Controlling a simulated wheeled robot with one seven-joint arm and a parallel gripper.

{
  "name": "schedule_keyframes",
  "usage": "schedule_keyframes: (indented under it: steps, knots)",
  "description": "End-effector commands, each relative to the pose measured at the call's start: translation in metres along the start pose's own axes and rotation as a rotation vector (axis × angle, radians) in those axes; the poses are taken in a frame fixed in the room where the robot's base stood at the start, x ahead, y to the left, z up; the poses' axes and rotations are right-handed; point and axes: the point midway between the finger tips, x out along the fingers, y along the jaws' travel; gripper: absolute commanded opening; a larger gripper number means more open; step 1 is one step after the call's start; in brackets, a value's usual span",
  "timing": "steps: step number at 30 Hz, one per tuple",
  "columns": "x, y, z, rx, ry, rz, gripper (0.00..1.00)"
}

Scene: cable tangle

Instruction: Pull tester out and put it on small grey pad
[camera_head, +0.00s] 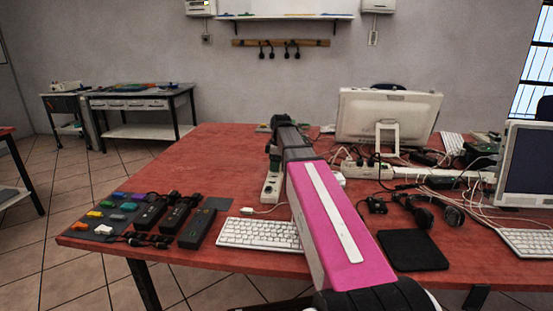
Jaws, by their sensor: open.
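My gripper (273,158) is in the middle of the red table, just above a pale power strip (270,187). It is open; its fingertips are small and dark here, and I cannot tell whether they touch anything. I cannot pick out the tester for certain; cables and my arm cover part of the table's middle.
A white keyboard (258,234) lies in front of the power strip. A larger black mat (412,250), headphones (418,212), tangled cables and a monitor (388,117) fill the right side. Small coloured blocks (104,213) lie at the left. The table's back left is clear.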

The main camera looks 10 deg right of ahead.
Motion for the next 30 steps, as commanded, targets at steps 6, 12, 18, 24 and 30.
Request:
schedule_keyframes:
  steps: [6,12,18,24,30]
  knots:
    - [0.0035,0.0001,0.0,0.0,0.0,0.001,0.57]
    - [0.0034,0.0001,0.0,0.0,0.0,0.001,0.38]
    - [0.0033,0.0001,0.0001,0.0,0.0,0.0,0.21]
    - [0.0032,0.0001,0.0001,0.0,0.0,0.0,0.0]
    - [0.0025,0.0001,0.0001,0.0,0.0,0.0,0.0]
